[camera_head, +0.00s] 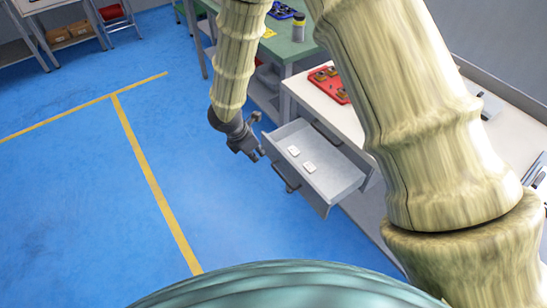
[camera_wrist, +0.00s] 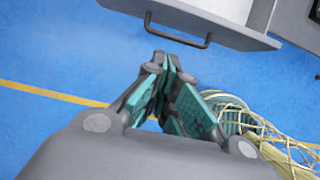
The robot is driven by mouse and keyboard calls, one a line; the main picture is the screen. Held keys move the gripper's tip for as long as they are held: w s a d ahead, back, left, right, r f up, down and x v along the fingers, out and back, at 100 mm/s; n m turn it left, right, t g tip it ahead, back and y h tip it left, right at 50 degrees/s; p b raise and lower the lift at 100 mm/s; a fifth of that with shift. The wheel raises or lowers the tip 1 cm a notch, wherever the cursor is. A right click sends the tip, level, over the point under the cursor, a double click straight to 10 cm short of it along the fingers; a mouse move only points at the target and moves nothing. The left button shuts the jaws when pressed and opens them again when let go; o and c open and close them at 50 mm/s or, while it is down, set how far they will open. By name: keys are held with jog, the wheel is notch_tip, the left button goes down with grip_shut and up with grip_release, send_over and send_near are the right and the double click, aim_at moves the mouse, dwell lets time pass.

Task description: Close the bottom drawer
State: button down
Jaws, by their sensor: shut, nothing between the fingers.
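A light grey drawer (camera_head: 340,180) stands pulled out from under the white-topped bench, with two small white blocks (camera_head: 309,167) inside. Whether it is the bottom drawer of the unit cannot be told. Its dark bar handle (camera_head: 287,180) is on the front; the handle also shows in the wrist view (camera_wrist: 178,37). My gripper (camera_head: 259,154) is beside the drawer's front, at the left in the head view. In the wrist view my gripper (camera_wrist: 168,63) is shut and empty, fingertips pointing toward the handle with a small apparent gap.
The white bench top (camera_head: 320,103) above the drawer holds a red tray (camera_head: 329,84) with parts. Blue floor (camera_head: 75,195) with yellow lines is clear to the left.

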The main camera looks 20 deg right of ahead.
jog(key=p, duration=0.2)
send_over(276, 169)
jog(key=shift+a+f, duration=0.1)
jog(key=shift+f, duration=4.45)
jog(key=w+d, duration=0.3)
jog(key=d, duration=0.6)
jog(key=shift+a, duration=0.15)
